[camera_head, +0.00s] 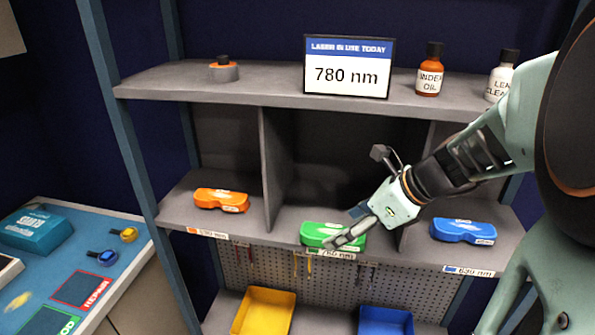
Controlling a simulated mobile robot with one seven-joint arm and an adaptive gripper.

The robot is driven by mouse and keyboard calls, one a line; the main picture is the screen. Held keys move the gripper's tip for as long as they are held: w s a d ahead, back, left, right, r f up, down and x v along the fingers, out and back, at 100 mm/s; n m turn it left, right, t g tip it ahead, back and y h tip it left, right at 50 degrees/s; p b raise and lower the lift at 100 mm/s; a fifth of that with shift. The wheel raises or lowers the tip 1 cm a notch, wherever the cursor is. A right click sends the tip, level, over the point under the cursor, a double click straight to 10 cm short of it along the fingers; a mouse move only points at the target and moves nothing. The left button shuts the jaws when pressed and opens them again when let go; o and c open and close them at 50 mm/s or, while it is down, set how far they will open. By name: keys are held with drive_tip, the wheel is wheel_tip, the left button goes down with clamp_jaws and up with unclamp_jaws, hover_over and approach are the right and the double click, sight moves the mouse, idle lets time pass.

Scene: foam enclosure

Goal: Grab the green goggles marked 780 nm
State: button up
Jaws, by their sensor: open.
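The green goggles (318,232) lie in the middle compartment of the grey shelf, above a green-marked label (328,253) that reads 780 nm. My gripper (350,228) comes in from the right and is open at the goggles. Its fingers overlap their right part in the picture and hide some of it. I cannot tell whether the fingers touch the goggles. A sign (347,75) on the top shelf reads "780 nm".
Orange goggles (221,200) lie in the left compartment and blue goggles (462,231) in the right one. Dividers (275,165) separate them. Bottles (429,75) stand on the top shelf near my arm. Yellow (263,312) and blue (385,320) bins sit below.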

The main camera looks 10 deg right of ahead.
sight(332, 233)
drive_tip(key=x, duration=0.5)
drive_tip(key=shift+w+f, duration=0.1)
drive_tip(key=shift+w, duration=0.15)
drive_tip(key=c, duration=1.6)
drive_tip(key=shift+d, duration=0.1)
drive_tip(key=shift+c, duration=0.2)
